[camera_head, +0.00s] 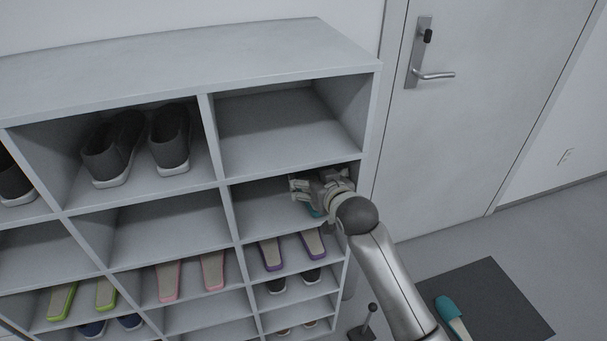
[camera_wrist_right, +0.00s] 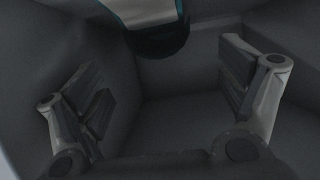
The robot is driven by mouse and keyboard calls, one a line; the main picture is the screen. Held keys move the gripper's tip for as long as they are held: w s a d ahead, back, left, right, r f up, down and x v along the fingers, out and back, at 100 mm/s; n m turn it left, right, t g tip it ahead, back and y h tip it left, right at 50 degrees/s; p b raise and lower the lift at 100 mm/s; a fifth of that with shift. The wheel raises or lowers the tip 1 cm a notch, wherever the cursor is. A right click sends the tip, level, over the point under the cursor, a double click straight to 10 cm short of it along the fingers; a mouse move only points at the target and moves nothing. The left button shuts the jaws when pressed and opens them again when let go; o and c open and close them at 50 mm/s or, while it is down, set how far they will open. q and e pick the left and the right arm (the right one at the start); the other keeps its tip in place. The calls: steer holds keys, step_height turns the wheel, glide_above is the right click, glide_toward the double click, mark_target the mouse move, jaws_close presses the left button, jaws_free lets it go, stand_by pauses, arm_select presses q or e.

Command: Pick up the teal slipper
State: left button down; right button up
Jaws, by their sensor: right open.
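One teal slipper (camera_head: 450,309) with a pale insole lies on the dark floor mat at the lower right, well apart from my grippers. My right gripper (camera_head: 303,188) is inside the right-hand compartment of the shelf's second row. It is open, and its two fingers stand wide apart in the right wrist view (camera_wrist_right: 168,95), with nothing between the tips. A small teal patch, likely another teal slipper (camera_head: 313,212), shows just below the gripper and is mostly hidden by it. A pale surface with teal edges (camera_wrist_right: 145,8) shows at the top of the wrist view. My left gripper is not in view.
The grey shoe rack (camera_head: 200,62) has walls and boards close around my right gripper. Purple-edged slippers (camera_head: 271,254) sit in the compartment below, dark shoes (camera_head: 170,137) at upper left. The top right compartment is empty. A dark mat (camera_head: 500,292) lies on the floor.

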mark_target(306, 176)
steer(key=shift+w+a, duration=0.1)
steer(key=shift+w, duration=0.25)
steer(key=shift+x, duration=2.55)
steer(key=shift+r, duration=0.1)
steer(key=c, duration=1.2)
steer(key=shift+o, duration=0.2)
steer(key=shift+r, duration=0.2)
steer(key=shift+r+p, duration=0.45)
steer(key=shift+p, duration=0.1)
steer(key=shift+r, duration=0.2)
